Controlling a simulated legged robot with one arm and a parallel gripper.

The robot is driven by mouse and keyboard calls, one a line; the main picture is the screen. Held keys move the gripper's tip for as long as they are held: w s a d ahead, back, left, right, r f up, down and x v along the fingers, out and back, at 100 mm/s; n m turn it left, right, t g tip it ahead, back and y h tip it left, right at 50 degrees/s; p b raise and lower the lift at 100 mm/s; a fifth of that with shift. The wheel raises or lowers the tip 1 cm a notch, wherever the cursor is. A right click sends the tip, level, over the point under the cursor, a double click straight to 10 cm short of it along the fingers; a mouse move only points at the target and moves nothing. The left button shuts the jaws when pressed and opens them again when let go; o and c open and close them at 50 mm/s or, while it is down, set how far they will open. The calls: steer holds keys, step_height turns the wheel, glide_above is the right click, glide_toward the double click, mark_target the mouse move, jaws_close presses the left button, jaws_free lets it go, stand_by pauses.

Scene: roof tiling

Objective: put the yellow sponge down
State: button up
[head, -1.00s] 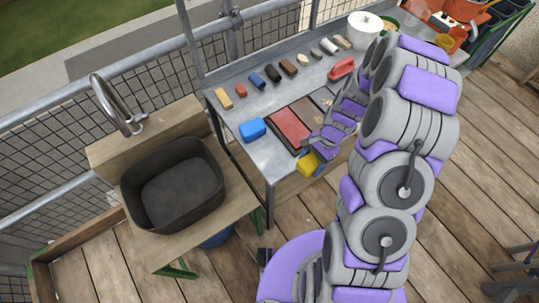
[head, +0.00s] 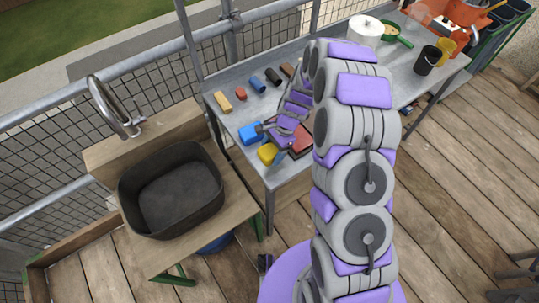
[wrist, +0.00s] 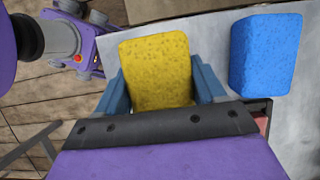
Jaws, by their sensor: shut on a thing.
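The yellow sponge (head: 267,153) is at the near left corner of the grey metal table (head: 256,171) in the head view. In the wrist view the yellow sponge (wrist: 156,71) sits between the two blue fingers of my gripper (wrist: 161,90), which is shut on it. Whether the sponge touches the tabletop cannot be told. A blue sponge (head: 251,133) lies on the table just behind it; it also shows to the right in the wrist view (wrist: 266,54), apart from the yellow one.
A red-topped block (head: 301,141) is right of my gripper, partly hidden by my arm. A dark basin (head: 172,190) stands left on a wooden stand. A white pot (head: 365,30) and black cup (head: 428,60) stand farther right.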

mark_target(270, 155)
steer(key=shift+w+a, duration=0.15)
steer(key=shift+a, duration=0.1)
step_height(270, 155, down, 4)
steer(key=shift+r+b, duration=0.25)
steer(key=shift+b, duration=0.35)
steer(key=shift+a, duration=0.15)
steer(key=shift+f, duration=0.1)
steer(key=o, duration=1.2)
steer(key=p+v, duration=0.2)
steer(key=v, duration=1)
steer(key=shift+p, duration=0.3)
